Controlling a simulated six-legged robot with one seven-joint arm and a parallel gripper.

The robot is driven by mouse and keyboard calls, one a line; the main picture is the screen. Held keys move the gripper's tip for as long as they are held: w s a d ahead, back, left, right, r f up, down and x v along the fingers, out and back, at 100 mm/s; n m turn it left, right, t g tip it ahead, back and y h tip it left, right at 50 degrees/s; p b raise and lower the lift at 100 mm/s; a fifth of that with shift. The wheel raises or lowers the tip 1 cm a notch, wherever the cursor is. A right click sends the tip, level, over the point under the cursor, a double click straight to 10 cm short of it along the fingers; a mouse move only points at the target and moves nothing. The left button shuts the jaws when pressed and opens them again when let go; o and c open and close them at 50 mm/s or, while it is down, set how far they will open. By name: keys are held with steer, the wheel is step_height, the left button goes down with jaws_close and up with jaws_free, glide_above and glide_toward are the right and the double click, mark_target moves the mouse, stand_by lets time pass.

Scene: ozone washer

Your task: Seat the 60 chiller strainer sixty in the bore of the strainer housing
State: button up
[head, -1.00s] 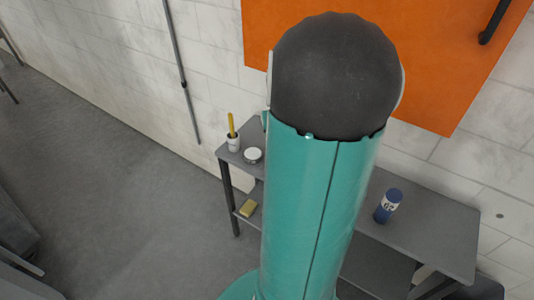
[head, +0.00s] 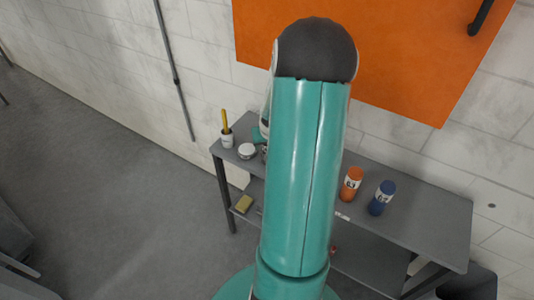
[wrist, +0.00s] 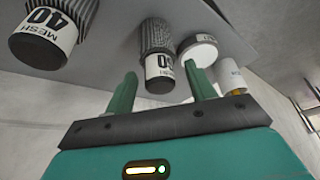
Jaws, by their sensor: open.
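In the wrist view, a dark ribbed strainer (wrist: 158,50) with a white label band stands on the grey bench top; its number is hard to read and may be 60. My gripper (wrist: 160,69) is open, its two green fingers to either side of this strainer in the picture. I cannot tell whether they touch it. Another ribbed strainer (wrist: 50,35), marked MESH 40, is to the left. In the head view my arm hides the gripper and strainers. I cannot make out the strainer housing in either view.
A white round tin (head: 246,150) and a white cup (head: 227,139) with a yellow handle stand at the bench's left end. An orange bottle (head: 351,185) and a blue bottle (head: 381,198) stand to the right on the bench (head: 440,215). A yellow sponge (head: 243,204) lies on the lower shelf.

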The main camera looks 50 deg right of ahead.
jaws_close()
steer(key=shift+r, duration=0.15)
